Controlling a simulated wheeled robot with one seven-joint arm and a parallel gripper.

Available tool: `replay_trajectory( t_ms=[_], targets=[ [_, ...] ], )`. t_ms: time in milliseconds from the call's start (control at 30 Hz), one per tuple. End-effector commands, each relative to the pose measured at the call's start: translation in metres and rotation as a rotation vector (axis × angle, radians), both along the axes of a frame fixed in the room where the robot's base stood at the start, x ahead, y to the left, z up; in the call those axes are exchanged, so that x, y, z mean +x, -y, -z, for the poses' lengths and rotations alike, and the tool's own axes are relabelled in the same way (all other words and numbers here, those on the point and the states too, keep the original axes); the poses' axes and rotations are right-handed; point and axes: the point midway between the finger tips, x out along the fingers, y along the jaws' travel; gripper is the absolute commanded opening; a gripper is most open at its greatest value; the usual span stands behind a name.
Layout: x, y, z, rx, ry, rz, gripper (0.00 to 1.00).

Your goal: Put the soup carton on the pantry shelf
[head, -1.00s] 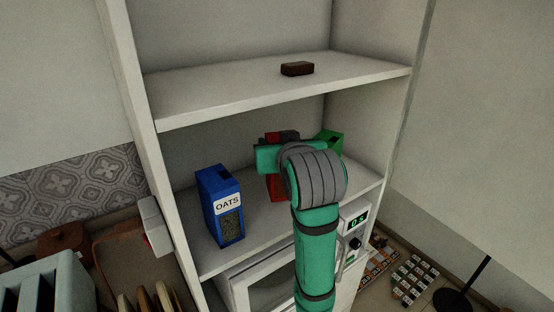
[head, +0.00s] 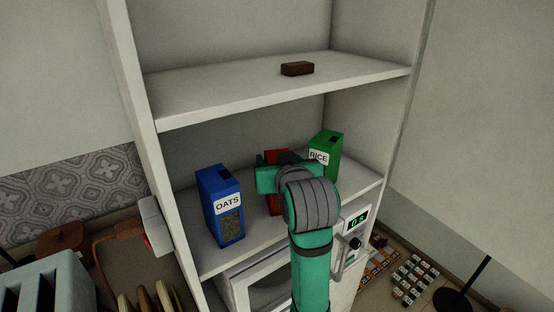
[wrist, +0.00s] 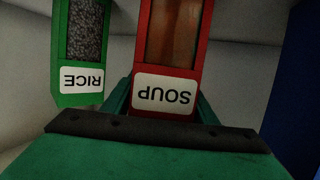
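The soup carton is red with a white SOUP label (wrist: 165,95). In the wrist view it stands between the fingers of my gripper (wrist: 166,108), which close on its two sides. In the head view my green gripper (head: 272,180) is inside the middle compartment of the white shelf unit. It covers the carton's middle, so only the red top of the soup carton (head: 276,156) and a strip below show. The carton looks upright over the pantry shelf (head: 255,238), between two other boxes. I cannot tell whether its base touches the board.
A blue OATS box (head: 219,208) stands to the left. A green RICE box (head: 327,152) stands to the right, behind my arm; it also shows in the wrist view (wrist: 82,85). A dark brown block (head: 297,68) lies on the upper shelf. A microwave (head: 262,285) is below.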

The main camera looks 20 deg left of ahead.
Motion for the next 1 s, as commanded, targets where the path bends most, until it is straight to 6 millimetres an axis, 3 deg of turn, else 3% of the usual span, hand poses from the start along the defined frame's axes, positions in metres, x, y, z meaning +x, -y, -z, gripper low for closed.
replay_trajectory(
  t_ms=[467,1000],
  targets=[
    [-0.005,0.003,-0.005,0.0,0.001,0.0,0.64],
    [-0.085,0.05,-0.035,0.0,0.005,0.004,0.64]
  ],
)
